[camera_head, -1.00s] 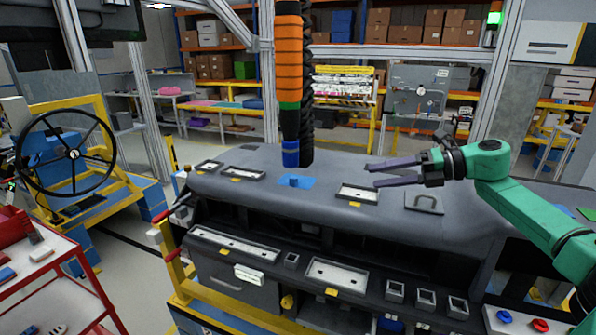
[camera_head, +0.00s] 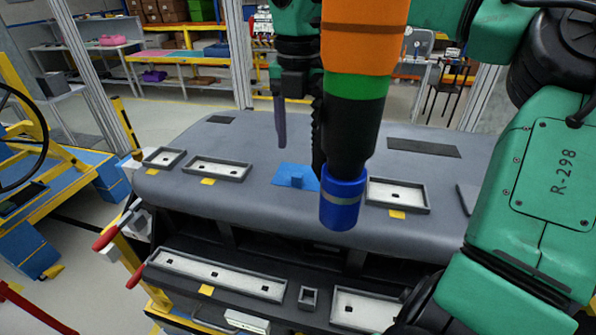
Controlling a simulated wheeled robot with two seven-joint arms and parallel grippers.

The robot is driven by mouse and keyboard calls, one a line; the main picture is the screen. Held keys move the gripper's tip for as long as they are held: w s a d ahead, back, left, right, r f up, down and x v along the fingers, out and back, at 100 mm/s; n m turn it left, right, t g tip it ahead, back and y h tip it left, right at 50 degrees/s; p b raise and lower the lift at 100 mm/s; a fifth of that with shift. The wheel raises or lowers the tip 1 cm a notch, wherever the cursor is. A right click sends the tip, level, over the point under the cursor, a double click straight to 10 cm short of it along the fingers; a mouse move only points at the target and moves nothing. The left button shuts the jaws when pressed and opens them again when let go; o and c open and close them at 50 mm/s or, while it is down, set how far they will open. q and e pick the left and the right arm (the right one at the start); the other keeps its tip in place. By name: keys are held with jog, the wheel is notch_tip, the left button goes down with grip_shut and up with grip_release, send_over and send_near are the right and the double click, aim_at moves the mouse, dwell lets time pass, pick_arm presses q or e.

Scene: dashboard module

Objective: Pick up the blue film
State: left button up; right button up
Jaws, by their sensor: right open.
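The blue film (camera_head: 285,175) lies flat on the dashboard's grey top (camera_head: 250,208), with a small raised blue tab on it. Its right end is partly covered by the hanging tool. My right gripper (camera_head: 288,141) points down above the film, near its back left side. One dark finger shows clearly; the other is hidden behind the hanging tool and black ribbed hose. The gripper is open and does not visibly hold anything. My left gripper is not in view.
An orange, green and black hanging tool with a blue tip (camera_head: 341,200) is in front of my right gripper. Shallow framed trays (camera_head: 245,175) (camera_head: 428,204) flank the film. Red-handled levers (camera_head: 105,238) stick out at left.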

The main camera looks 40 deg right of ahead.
aim_at(297, 176)
jog(key=f, duration=0.3)
jog(key=shift+w+d+p, duration=0.1)
jog(key=shift+d+p, duration=0.1)
jog(key=shift+p, duration=0.1)
jog(key=f+p, duration=0.1)
jog(key=w+f+p, duration=0.1)
jog(key=f, duration=0.1)
jog(key=shift+w+a, duration=0.1)
jog(key=shift+w, duration=0.1)
jog(key=shift+s+f+p, duration=0.2)
jog(key=shift+f+p, duration=0.1)
jog(key=shift+f, duration=0.95)
jog(key=shift+s, duration=0.25)
jog(key=c, duration=0.4)
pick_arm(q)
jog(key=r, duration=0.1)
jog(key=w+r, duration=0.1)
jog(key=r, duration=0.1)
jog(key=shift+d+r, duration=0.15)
pick_arm(e)
jog(key=shift+w, duration=0.15)
grip_shut()
